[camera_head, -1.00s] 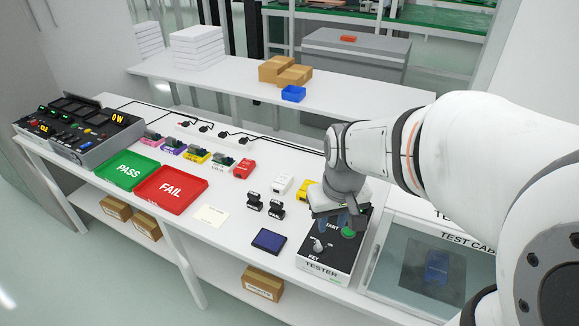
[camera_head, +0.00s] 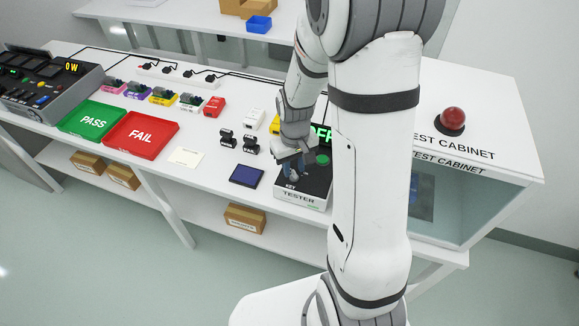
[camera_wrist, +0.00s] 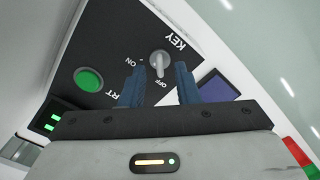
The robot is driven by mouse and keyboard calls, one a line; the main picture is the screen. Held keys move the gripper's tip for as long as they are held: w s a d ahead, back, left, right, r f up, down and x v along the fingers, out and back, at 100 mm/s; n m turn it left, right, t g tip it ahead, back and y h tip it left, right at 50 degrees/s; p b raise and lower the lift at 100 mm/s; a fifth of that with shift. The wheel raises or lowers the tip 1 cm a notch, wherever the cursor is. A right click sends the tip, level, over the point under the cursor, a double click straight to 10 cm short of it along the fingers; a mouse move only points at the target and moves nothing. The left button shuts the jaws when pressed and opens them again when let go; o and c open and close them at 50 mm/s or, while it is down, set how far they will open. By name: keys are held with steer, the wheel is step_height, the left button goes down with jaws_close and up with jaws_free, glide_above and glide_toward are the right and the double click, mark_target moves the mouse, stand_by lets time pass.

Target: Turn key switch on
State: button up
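The tester (camera_head: 301,199) is a black-topped box near the table's front edge. In the wrist view its key switch (camera_wrist: 160,62) is a light grey knob, its handle pointing toward the OFF label; the ON label is to its left. My gripper (camera_wrist: 160,80) is open, its two blue fingers apart. The knob shows between and just beyond the fingertips; contact is not visible. In the head view my gripper (camera_head: 292,172) is over the tester's front left part and hides the key switch. A green button (camera_wrist: 89,80) sits beside the switch.
A test cabinet (camera_head: 478,212) with a red button (camera_head: 452,119) stands right of the tester. A dark blue pad (camera_head: 246,176), black connectors (camera_head: 250,145) and the red FAIL tray (camera_head: 140,134) are to the left. Green letters (camera_head: 322,134) on the tester's display are partly hidden.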

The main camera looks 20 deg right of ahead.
steer(key=shift+f, duration=0.4)
steer(key=shift+c, duration=0.4)
jaws_close()
